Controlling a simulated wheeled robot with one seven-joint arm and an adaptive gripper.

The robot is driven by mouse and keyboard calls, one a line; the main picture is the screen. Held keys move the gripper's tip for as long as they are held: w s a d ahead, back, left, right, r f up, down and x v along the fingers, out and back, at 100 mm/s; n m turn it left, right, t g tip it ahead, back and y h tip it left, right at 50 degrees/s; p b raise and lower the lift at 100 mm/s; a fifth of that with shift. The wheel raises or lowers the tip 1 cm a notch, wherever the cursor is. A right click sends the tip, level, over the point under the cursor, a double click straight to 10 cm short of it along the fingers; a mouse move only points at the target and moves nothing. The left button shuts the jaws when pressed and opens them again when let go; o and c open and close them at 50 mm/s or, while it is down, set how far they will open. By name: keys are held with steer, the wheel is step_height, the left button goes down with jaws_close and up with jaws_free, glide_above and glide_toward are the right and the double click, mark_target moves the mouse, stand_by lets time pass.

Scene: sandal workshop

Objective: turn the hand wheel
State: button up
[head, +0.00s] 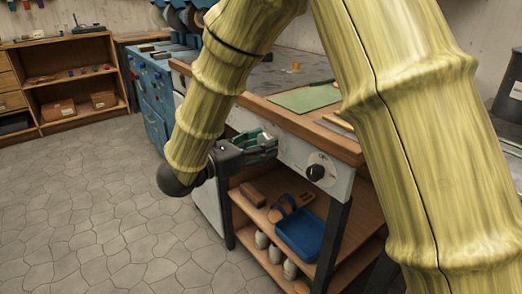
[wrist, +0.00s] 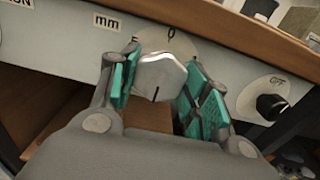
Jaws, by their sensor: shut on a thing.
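The hand wheel (wrist: 162,78) is a pale, faceted knob with a dark pointer line, on a round marked dial plate at the workbench's front panel. In the wrist view it sits between the teal pads of my gripper (wrist: 162,92), which is shut on it. A dial mark shows above it, and a label reading "mm" (wrist: 107,22) is at its upper left. In the head view my gripper (head: 272,146) reaches the front panel from the left, and its fingers hide the wheel there.
A black knob (head: 316,172) is on the same panel to the right; it also shows in the wrist view (wrist: 270,106). The wooden bench top (head: 350,150) juts out above. Below, shelves hold a blue tray (head: 298,234) and sandals. The stone floor at left is clear.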

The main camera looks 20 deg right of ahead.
steer(key=shift+f, duration=0.1)
stand_by(0.3)
steer(key=o, duration=1)
steer(key=shift+o, duration=0.2)
steer(key=shift+a, duration=0.15)
steer(key=v, duration=1.1)
steer(key=shift+s+a, duration=0.15)
steer(key=shift+a, duration=0.25)
